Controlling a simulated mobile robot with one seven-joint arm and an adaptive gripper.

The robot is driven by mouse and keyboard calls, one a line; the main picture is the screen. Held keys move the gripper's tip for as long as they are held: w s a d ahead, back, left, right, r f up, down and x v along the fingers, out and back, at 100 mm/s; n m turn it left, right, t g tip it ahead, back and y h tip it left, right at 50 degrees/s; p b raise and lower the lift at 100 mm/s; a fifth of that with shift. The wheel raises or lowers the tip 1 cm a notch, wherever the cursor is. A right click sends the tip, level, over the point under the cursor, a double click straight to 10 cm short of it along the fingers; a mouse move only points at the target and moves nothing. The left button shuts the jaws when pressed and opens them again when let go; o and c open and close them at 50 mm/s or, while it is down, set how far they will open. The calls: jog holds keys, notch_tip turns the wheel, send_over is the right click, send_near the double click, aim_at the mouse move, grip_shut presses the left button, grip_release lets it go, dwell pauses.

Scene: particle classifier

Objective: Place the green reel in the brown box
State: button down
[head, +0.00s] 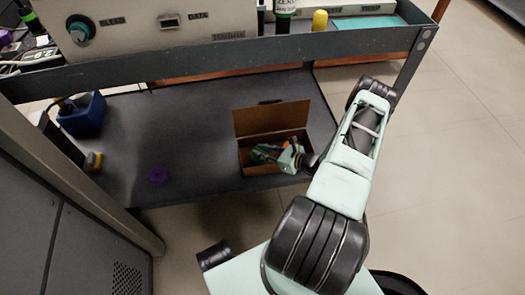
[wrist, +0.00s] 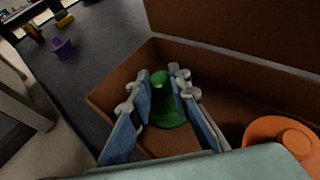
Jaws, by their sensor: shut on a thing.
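The green reel (wrist: 165,107) sits between the two fingers of my gripper (wrist: 161,85), which is shut on it. In the wrist view the reel and the fingertips are inside the open brown box (wrist: 118,82), near its left part. I cannot tell whether the reel touches the box floor. The brown box (head: 277,120) stands on the dark lower shelf in the head view, lid raised at the back. My gripper (head: 262,153) reaches into it from the right, and the green reel (head: 257,156) shows only partly there.
An orange reel (wrist: 285,140) lies at the right of the box in the wrist view. A purple reel (head: 158,175), a yellow object (head: 94,161) and a blue container (head: 82,115) are to the left on the shelf (head: 190,120). The upper shelf edge (head: 230,55) runs above the box.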

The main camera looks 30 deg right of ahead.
jog(key=shift+f, duration=0.15)
jog(key=c, duration=1.8)
grip_release()
jog(key=shift+f, duration=0.1)
jog(key=p+v, duration=0.3)
jog(key=v, duration=0.9)
jog(key=shift+r+p, duration=0.2)
jog(key=shift+p, duration=0.1)
